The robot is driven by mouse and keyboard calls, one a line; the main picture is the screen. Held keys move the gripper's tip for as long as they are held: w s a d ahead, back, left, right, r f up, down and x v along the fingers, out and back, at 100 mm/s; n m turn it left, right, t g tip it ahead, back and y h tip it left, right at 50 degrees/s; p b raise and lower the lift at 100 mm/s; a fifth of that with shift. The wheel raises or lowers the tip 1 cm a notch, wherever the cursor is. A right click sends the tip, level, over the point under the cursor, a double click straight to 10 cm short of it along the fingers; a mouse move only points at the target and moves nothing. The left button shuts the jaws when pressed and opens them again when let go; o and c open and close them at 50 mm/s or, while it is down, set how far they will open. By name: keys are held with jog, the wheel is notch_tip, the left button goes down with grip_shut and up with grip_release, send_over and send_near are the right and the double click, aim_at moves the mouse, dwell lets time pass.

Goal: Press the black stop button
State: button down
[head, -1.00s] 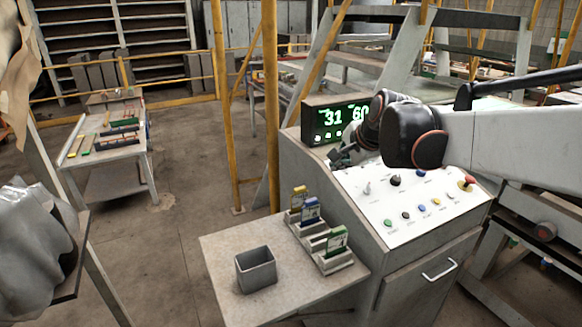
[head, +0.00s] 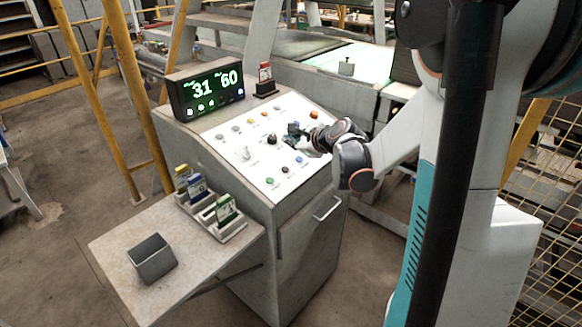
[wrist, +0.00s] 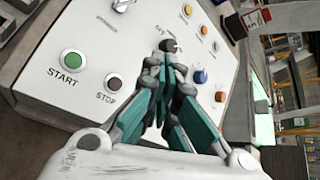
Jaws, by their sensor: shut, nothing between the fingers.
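The black stop button (wrist: 114,81), labelled STOP, is on the white sloped control panel (wrist: 35,78) in the wrist view, beside the green START button (wrist: 72,60). In the head view the stop button (head: 284,169) is near the panel's front edge, next to the green button (head: 270,182). My gripper (head: 294,131) is over the panel's right part, above and right of the stop button in the picture. In the wrist view its teal fingers (wrist: 168,66) are together and empty, right of the stop button and apart from it. They partly cover a black knob (wrist: 168,45).
A lit display (head: 207,90) reading 31 and 60 stands at the panel's back. Other coloured buttons are close to my gripper, including a blue one (wrist: 200,77). A side shelf (head: 112,247) holds a grey bin (head: 152,262) and a card rack (head: 229,232).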

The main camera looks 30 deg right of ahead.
aim_at(285, 169)
jog(key=shift+f, duration=0.1)
dwell(0.3)
jog(key=f+b, duration=0.2)
jog(key=w+f+b, duration=0.1)
jog(key=f+b, duration=0.1)
jog(key=f, duration=0.1)
jog(key=w+a+f+b, duration=0.1)
jog(key=f+b, duration=0.1)
jog(key=f, duration=0.1)
jog(key=shift+w+f, duration=0.15)
jog(key=shift+w, duration=0.05)
jog(key=shift+b, duration=0.3)
dwell(1.0)
jog(key=shift+w+f+b, duration=0.1)
jog(key=shift+f+b, duration=0.2)
jog(key=shift+f, duration=0.05)
jog(key=shift+f+b, duration=0.35)
jog(key=shift+b, duration=0.05)
dwell(0.6)
dwell(0.4)
jog(key=shift+r+p, duration=0.5)
jog(key=shift+r, duration=0.25)
